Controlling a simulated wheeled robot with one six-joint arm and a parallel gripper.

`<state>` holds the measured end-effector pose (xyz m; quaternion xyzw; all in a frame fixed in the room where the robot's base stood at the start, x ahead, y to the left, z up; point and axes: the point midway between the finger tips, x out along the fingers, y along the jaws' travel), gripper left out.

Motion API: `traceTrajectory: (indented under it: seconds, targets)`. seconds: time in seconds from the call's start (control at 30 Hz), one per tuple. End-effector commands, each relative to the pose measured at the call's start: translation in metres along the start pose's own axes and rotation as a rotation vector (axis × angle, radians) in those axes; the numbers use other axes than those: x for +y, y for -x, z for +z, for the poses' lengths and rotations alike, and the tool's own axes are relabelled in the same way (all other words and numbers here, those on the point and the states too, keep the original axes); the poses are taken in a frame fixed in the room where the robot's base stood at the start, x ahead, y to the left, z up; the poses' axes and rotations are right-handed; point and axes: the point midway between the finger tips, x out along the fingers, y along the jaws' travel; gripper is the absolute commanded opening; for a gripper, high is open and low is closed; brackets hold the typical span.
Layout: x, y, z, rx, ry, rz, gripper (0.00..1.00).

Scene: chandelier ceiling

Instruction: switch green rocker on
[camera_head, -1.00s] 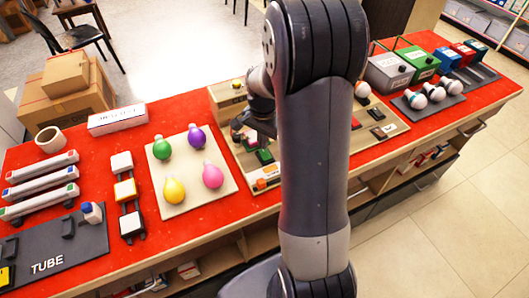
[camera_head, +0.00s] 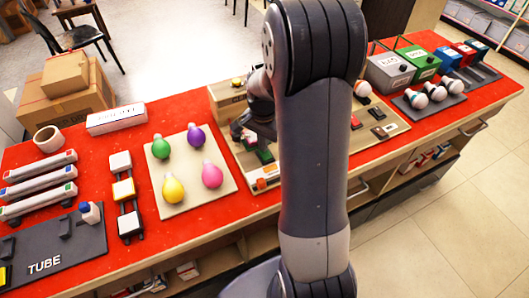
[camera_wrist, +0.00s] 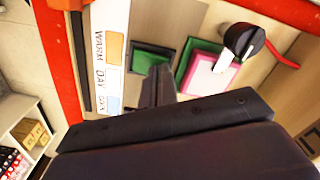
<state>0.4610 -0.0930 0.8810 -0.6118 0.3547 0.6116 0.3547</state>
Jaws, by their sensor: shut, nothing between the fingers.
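In the head view a green rocker (camera_head: 264,156) shows on the board, just left of my arm. My gripper (camera_wrist: 159,76) is shut and empty, its fingertips pointing at the lower edge of the green-edged rocker. I cannot tell whether they touch it. Part of the rocker is hidden behind the fingers.
The label strip (camera_wrist: 101,50) reads WARM and DAY. A bulb board (camera_head: 160,198) is left of the panel. My arm hides part of the panels in the head view.

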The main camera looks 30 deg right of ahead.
Motion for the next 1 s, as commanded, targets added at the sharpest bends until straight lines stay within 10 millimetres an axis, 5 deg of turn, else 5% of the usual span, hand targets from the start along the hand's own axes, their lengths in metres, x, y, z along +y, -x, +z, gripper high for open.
traceTrajectory:
  seconds: [0.47, 1.0]
  targets:
    - [0.0, -0.005, 0.0, -0.001, 0.0, 0.001, 0.0]
    - [0.0, 0.037, 0.0, 0.0, 0.0, 0.0, 0.0]
